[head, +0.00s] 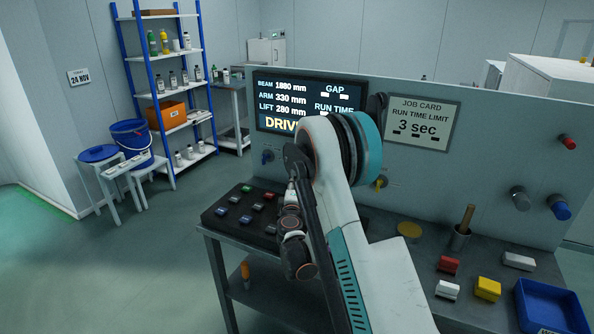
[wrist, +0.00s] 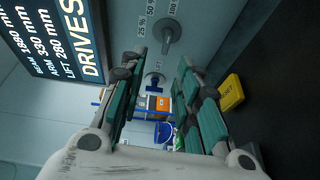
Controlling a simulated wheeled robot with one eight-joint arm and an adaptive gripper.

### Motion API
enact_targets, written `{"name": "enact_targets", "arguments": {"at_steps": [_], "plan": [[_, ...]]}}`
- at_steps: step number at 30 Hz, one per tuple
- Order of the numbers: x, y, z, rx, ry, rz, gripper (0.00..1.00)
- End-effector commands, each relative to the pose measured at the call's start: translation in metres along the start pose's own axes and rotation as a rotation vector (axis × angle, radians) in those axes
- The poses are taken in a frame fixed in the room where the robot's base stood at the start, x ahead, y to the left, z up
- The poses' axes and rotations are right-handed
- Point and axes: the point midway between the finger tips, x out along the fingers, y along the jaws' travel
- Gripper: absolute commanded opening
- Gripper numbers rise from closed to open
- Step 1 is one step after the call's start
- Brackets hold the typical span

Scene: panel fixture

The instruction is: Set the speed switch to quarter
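The speed switch (wrist: 170,31) is a grey knob on the panel, at the top middle of the wrist view. Labels reading 25 %, 50 % and 100 % stand around it. I cannot tell clearly which mark it points to. My gripper (wrist: 161,62) is open, with its two teal-padded fingers apart and nothing between them. The fingertips lie below the knob in the wrist view and do not appear to touch it. In the head view my arm hides the speed switch and the gripper.
A display (head: 310,105) and a job card (head: 418,122) are on the panel (head: 500,150). A blue LIFT knob (wrist: 157,82) shows beyond the fingers. A yellow RESET block (wrist: 231,92) is right of them. A button box (head: 240,213) and loose blocks stand on the bench.

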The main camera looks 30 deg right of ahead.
Motion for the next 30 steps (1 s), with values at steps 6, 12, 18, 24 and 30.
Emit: {"name": "enact_targets", "arguments": {"at_steps": [6,12,18,24,30], "plan": [[0.006,-0.017,-0.001,-0.047,0.014,0.019,0.30],[0.029,-0.018,0.000,-0.048,0.013,0.019,0.30],[0.068,-0.019,-0.001,-0.047,0.013,0.019,0.30],[0.106,-0.018,-0.002,-0.047,0.014,0.019,0.30],[0.132,-0.016,-0.002,-0.046,0.013,0.018,0.30]]}}
